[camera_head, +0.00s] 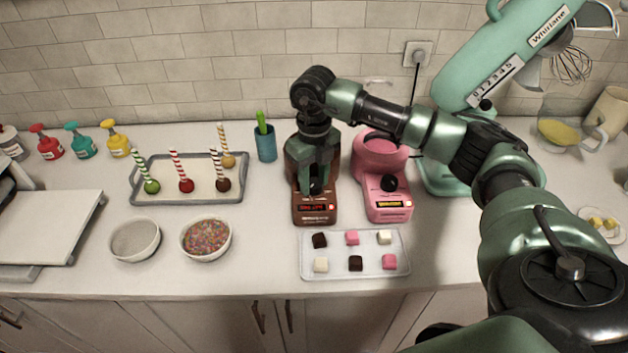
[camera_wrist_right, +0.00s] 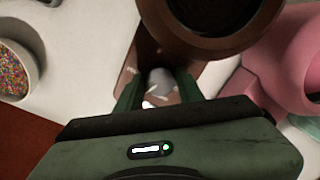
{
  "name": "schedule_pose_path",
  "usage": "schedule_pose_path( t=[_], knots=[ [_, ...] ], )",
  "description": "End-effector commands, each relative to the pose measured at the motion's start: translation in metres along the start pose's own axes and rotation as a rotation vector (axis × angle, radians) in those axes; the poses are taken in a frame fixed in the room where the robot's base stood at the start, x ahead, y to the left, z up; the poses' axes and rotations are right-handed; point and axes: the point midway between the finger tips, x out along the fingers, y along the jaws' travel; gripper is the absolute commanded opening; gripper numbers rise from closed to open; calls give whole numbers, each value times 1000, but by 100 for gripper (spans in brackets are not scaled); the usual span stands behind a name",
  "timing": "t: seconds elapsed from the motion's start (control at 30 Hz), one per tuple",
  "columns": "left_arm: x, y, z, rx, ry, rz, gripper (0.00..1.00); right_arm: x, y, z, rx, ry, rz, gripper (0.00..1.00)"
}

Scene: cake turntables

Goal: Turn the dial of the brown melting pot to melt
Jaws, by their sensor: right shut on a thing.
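The brown melting pot (camera_head: 314,214) stands on the counter with a small display on its front. My right gripper (camera_head: 315,186) reaches down over the pot's front and is shut on its dial. In the right wrist view, the gripper's two fingers (camera_wrist_right: 158,88) close around a pale grey round part on the brown base (camera_wrist_right: 125,75), below the pot's dark bowl (camera_wrist_right: 212,15). The dial's setting and the display text are too small to read. My left gripper is not in view.
A pink melting pot (camera_head: 388,205) stands close on the right. A tray of several cubes (camera_head: 335,239) lies in front. A teal cup (camera_head: 265,143) and a cake pop tray (camera_head: 140,200) are left. A bowl of sprinkles (camera_head: 206,239) is front left.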

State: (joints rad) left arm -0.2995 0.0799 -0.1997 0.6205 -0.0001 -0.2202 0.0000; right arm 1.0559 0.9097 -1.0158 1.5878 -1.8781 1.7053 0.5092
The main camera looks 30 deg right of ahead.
Motion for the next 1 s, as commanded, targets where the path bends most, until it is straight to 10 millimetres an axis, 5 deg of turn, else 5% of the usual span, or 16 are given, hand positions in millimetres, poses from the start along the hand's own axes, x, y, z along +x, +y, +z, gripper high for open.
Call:
schedule_pose_path(
  t=[0.3, 0.33, 0.4, 0.77, 1.0],
  knots=[
    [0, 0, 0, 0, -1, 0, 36, -2, -1, 1, 1, -5, 0, 0],
    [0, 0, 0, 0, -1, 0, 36, -2, -1, 1, 1, -5, 0, 46],
    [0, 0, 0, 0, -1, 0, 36, -2, -1, 1, 1, -5, 0, 59],
    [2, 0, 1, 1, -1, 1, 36, -5, 0, 1, 1, -4, 0, 59],
    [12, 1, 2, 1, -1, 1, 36, -41, 0, 2, 0, -8, 0, 59]
  ],
)
